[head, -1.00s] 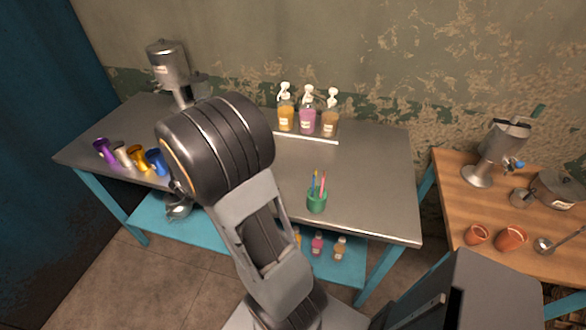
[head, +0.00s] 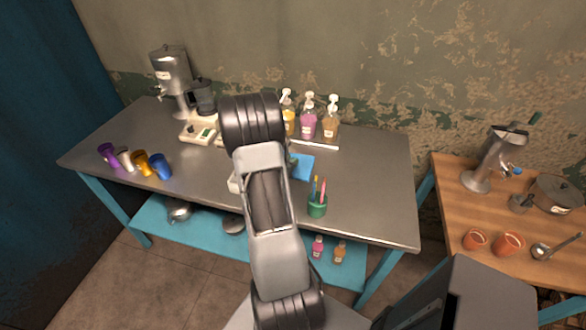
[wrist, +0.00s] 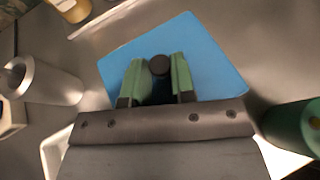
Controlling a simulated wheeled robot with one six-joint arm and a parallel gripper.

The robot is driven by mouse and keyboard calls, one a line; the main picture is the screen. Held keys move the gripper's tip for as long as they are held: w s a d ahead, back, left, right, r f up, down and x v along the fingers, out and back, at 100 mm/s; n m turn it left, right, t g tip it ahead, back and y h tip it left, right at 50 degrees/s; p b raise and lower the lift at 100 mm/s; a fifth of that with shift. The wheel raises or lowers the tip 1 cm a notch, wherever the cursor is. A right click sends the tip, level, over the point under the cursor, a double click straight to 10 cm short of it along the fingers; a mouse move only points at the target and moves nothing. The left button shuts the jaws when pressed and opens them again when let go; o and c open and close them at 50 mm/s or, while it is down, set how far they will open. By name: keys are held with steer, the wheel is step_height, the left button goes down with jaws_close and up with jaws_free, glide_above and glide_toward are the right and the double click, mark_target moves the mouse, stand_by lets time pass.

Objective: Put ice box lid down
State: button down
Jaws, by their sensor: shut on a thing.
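The ice box lid is a flat blue plate (wrist: 215,70) with a black knob (wrist: 160,66) in the wrist view. My gripper (wrist: 160,80) has its green fingers shut on either side of the knob. In the head view the lid (head: 305,167) shows just right of my arm, left of the pen cup, and my arm hides part of it. Whether it touches the table or hangs just above it is unclear. A white box edge (wrist: 55,150) shows beside my gripper in the wrist view, probably the ice box. It is mostly hidden.
A green pen cup (head: 317,206) stands close right of the lid. Pump bottles (head: 309,122) on a tray stand behind it. Coloured cups (head: 140,162), a scale (head: 200,132) and a steel dispenser (head: 172,75) are to the left. The table's right end is clear.

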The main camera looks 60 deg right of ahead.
steer(key=shift+s+d+f, duration=0.1)
steer(key=shift+d+f, duration=0.45)
steer(key=shift+f, duration=0.1)
steer(key=f, duration=0.1)
steer(key=f+p, duration=0.1)
steer(key=shift+d+f, duration=0.25)
steer(key=shift+f, duration=0.5)
steer(key=shift+f, duration=0.25)
steer(key=c, duration=1)
jaws_free()
steer(key=shift+r, duration=0.1)
steer(key=shift+o, duration=0.2)
